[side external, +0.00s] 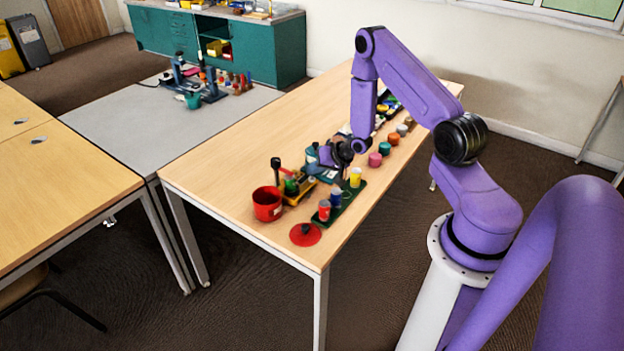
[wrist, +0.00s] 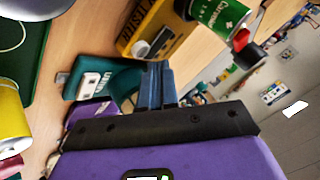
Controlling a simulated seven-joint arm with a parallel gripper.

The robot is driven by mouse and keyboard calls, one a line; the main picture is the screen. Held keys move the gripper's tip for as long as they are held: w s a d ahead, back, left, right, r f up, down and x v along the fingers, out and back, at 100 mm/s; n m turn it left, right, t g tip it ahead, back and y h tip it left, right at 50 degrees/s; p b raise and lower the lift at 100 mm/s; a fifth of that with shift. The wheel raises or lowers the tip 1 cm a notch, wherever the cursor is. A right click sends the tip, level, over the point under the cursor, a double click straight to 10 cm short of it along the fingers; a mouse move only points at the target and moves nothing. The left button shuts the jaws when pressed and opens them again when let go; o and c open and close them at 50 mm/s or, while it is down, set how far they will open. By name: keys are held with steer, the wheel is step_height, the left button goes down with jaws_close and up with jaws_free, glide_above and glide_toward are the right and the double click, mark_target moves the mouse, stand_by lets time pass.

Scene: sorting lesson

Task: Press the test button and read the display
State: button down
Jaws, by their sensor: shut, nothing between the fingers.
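My gripper (wrist: 158,85) is shut and empty in the wrist view, its two dark blue fingers together. The fingertips overlap a teal unit (wrist: 112,75) in the picture; I cannot tell whether they touch it. The unit has a white piece with dark marks (wrist: 90,84) on its left end and pale lettering beside it. I cannot tell whether this is a button or a display, and no reading is legible. In the side view my gripper (side external: 340,152) is low over the table, at the teal unit (side external: 323,174), which it partly hides.
A yellow unit (wrist: 150,28) with a green labelled can (wrist: 218,14) stands beside the teal one. On the table (side external: 235,160) are a red cup (side external: 267,206), a red disc (side external: 306,236), a green rack (side external: 347,202) of coloured cylinders and several pots. The table's left part is clear.

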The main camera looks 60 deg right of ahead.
mark_target(315, 179)
steer(key=shift+f, duration=0.1)
stand_by(0.5)
steer(key=shift+f, duration=0.35)
steer(key=shift+f, duration=0.45)
stand_by(0.9)
steer(key=shift+r, duration=0.9)
steer(key=shift+r, duration=2.5)
steer(key=shift+a, duration=0.1)
